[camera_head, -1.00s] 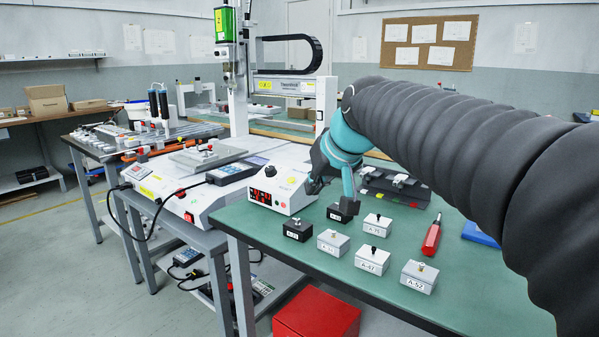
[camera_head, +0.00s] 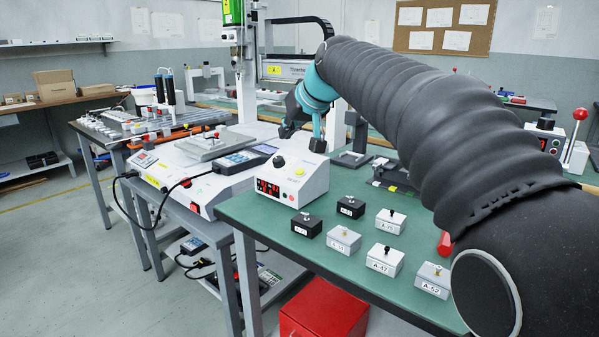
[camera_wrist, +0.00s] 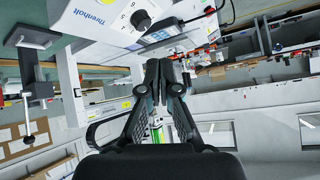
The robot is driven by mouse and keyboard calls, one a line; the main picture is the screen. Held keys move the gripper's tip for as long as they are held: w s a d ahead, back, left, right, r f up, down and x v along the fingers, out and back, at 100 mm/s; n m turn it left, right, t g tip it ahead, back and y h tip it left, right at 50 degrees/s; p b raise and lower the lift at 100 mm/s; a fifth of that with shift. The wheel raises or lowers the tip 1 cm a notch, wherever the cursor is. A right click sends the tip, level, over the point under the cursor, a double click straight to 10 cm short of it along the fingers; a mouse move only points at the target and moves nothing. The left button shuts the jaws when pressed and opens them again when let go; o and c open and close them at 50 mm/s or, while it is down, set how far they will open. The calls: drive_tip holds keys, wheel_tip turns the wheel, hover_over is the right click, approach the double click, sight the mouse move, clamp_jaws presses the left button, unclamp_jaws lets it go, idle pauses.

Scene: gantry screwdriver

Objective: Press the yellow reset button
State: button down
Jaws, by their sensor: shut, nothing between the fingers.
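The white control box (camera_head: 293,182) stands on the near left corner of the green table. In the wrist view my gripper's two dark fingers (camera_wrist: 161,72) are together and empty. A white printed panel with a black knob (camera_wrist: 140,20) shows beyond the fingertips.
Several small labelled blocks, including A-47 (camera_head: 384,261), sit on the green table (camera_head: 335,272) in front of the box. A white machine with a handheld device (camera_head: 236,163) is to the left. A red-knobbed lever (camera_head: 578,125) stands at the far right.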

sight(300, 171)
drive_tip(key=f+b, duration=0.1)
drive_tip(key=f, duration=0.1)
drive_tip(key=w+d+f+b, duration=0.1)
drive_tip(key=f+b, duration=0.1)
drive_tip(key=w+f+b, duration=0.1)
drive_tip(key=f+b, duration=0.1)
drive_tip(key=f, duration=0.1)
drive_tip(key=shift+w+d, duration=0.1)
drive_tip(key=shift+d, duration=0.25)
drive_tip(key=shift+w+d+f, duration=0.2)
drive_tip(key=shift+w+f, duration=0.05)
drive_tip(key=shift+f, duration=0.2)
drive_tip(key=shift+f+b, duration=0.1)
drive_tip(key=shift+b, duration=0.2)
idle(0.5)
drive_tip(key=shift+w+d+f, duration=0.1)
drive_tip(key=shift+f, duration=0.15)
drive_tip(key=shift+w+d+f+b, duration=0.1)
drive_tip(key=shift+f+b, duration=0.25)
drive_tip(key=shift+f, duration=0.1)
idle(0.8)
drive_tip(key=shift+r, duration=0.15)
drive_tip(key=shift+s+a+r+p, duration=0.2)
drive_tip(key=shift+s+r+p, duration=0.05)
drive_tip(key=shift+r+p, duration=0.4)
